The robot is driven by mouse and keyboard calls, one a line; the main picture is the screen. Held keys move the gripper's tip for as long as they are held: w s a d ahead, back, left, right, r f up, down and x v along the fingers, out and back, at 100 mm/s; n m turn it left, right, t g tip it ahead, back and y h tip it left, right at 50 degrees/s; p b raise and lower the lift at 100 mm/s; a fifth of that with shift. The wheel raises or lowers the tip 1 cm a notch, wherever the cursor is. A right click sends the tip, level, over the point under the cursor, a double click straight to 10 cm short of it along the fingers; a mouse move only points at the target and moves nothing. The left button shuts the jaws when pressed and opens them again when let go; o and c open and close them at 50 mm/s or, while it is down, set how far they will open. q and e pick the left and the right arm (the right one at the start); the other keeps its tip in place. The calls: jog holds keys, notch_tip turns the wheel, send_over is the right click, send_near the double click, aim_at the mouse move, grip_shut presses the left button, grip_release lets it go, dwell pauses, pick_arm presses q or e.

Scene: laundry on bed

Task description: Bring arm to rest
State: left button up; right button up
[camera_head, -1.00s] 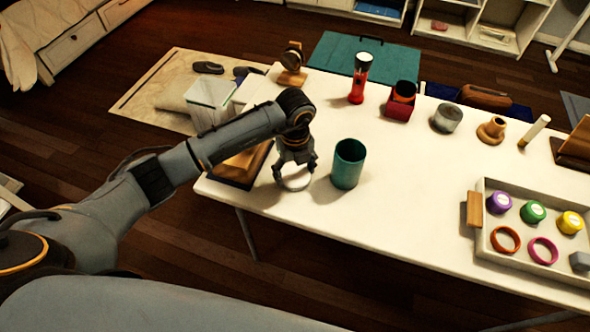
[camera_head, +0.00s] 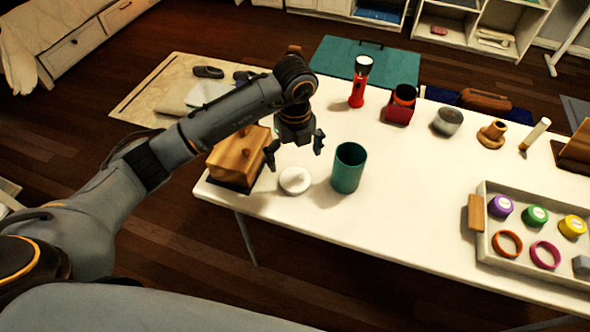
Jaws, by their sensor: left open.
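My left gripper (camera_head: 294,152) hangs over the left end of the white table (camera_head: 400,190), its fingers spread apart and empty. A small round white object (camera_head: 295,181) lies on the table just below it, apart from the fingers. A teal cup (camera_head: 348,168) stands upright to the right of the gripper. A wooden box (camera_head: 239,157) on a dark base sits to the left of the gripper. My left arm comes in from the left and hides part of the table's far left corner. My right gripper is not in view.
A red flashlight (camera_head: 359,82), a red holder (camera_head: 401,104), a grey bowl (camera_head: 447,121) and a wooden piece (camera_head: 492,134) stand along the far edge. A tray (camera_head: 480,235) with several lids and rings is at the right. The table's middle is clear.

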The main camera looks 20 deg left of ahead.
pick_arm(q)
jog(key=shift+r, duration=2.3)
